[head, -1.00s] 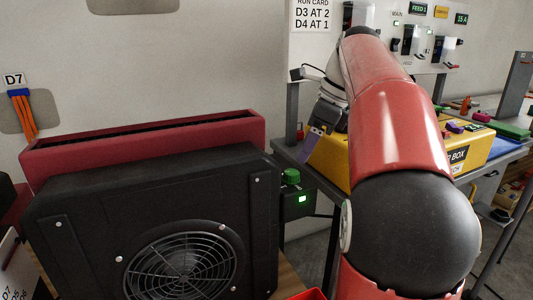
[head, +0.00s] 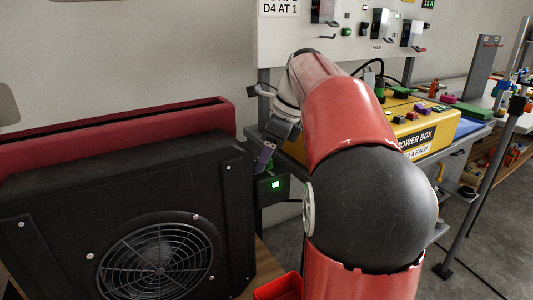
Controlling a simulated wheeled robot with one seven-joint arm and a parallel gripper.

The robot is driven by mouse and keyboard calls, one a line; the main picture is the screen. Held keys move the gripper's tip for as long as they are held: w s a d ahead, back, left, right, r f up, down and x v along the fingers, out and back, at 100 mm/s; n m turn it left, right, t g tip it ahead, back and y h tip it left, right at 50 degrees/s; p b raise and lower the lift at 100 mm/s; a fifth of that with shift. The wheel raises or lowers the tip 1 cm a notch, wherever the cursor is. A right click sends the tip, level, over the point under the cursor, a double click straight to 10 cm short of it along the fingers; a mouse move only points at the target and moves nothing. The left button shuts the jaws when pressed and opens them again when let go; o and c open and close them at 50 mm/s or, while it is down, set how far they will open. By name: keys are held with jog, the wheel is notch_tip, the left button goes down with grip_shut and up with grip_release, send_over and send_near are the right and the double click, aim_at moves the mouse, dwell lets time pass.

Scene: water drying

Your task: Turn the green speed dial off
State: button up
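The dark control box (head: 272,189) with a lit green indicator is beside the right side of the black fan unit (head: 130,215). The green speed dial that sits on top of this box is now hidden behind my gripper, so its setting cannot be read. My gripper (head: 264,158) points down with its purple fingertip area right above the box, at the dial's place. Only one finger side shows clearly. I cannot tell whether the fingers are open, shut or touching the dial.
A dark red casing (head: 120,145) stands behind the fan. My red arm covers part of the bench and the yellow power box (head: 430,137). A board with switches (head: 350,32) is above the bench. A red bin (head: 278,288) is at the bottom.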

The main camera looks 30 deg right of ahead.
jog(key=c, duration=0.9)
jog(key=shift+n, duration=0.3)
jog(key=n+g+y, duration=0.1)
jog(key=n, duration=0.2)
jog(key=shift+w+n, duration=0.15)
jog(key=shift+n, duration=0.15)
jog(key=n+g, duration=0.1)
jog(key=n, duration=0.2)
jog(key=shift+w+d+n+g, duration=0.1)
jog(key=shift+n+g, duration=0.2)
jog(key=n+g, duration=0.1)
jog(key=n, duration=0.3)
jog(key=shift+w+g, duration=0.1)
jog(key=shift+g, duration=0.3)
jog(key=shift+n+g+h, duration=0.4)
jog(key=shift+n, duration=1.1)
jog(key=shift+r, duration=0.1)
